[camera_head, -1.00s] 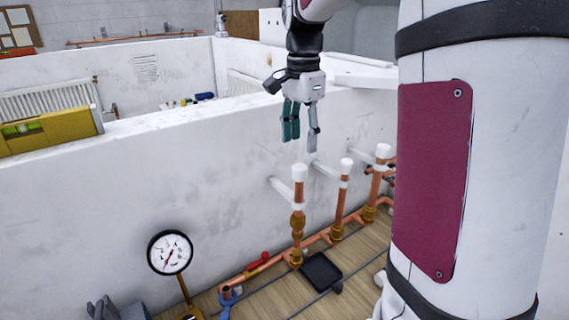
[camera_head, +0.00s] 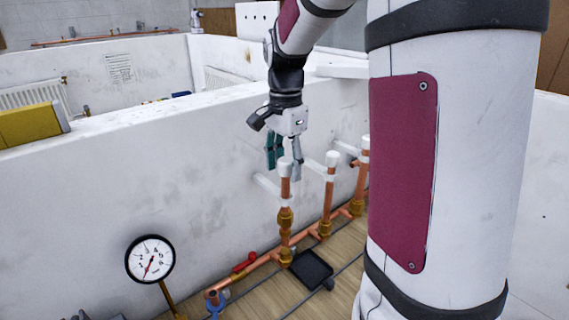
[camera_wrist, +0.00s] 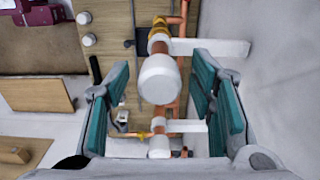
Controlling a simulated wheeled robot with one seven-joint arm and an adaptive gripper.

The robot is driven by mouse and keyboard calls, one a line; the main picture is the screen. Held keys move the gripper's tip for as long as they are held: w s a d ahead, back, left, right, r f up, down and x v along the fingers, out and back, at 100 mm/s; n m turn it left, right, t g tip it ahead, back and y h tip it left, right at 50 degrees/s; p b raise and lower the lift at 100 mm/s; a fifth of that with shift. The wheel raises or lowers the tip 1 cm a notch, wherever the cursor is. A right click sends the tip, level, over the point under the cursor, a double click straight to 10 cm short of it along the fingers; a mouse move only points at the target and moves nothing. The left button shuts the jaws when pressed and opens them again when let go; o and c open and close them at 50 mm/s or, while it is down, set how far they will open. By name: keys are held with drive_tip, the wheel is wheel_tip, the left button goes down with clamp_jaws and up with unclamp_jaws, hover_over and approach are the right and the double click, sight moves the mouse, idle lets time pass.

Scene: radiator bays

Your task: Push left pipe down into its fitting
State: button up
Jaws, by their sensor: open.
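The left pipe (camera_head: 285,190) is copper with a white cap on top and stands upright in a brass fitting (camera_head: 286,218) near the low white wall. My gripper (camera_head: 284,162) points down over its top, fingers spread. In the wrist view, the white cap (camera_wrist: 160,78) lies between the teal finger pads of my gripper (camera_wrist: 160,92), with gaps on both sides.
A middle pipe (camera_head: 329,190) and a right pipe (camera_head: 361,180), both white-capped, stand close by on the right. A pressure gauge (camera_head: 150,259) stands at the front left. A black tray (camera_head: 311,269) lies on the floor. White brackets stick out from the wall.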

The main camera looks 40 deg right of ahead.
drive_tip(key=c, duration=1)
drive_tip(key=shift+f+b, duration=0.5)
drive_tip(key=shift+f, duration=1.5)
drive_tip(key=o, duration=1)
drive_tip(key=shift+r, duration=0.1)
drive_tip(key=shift+r+p, duration=1.4)
drive_tip(key=shift+r, duration=2.05)
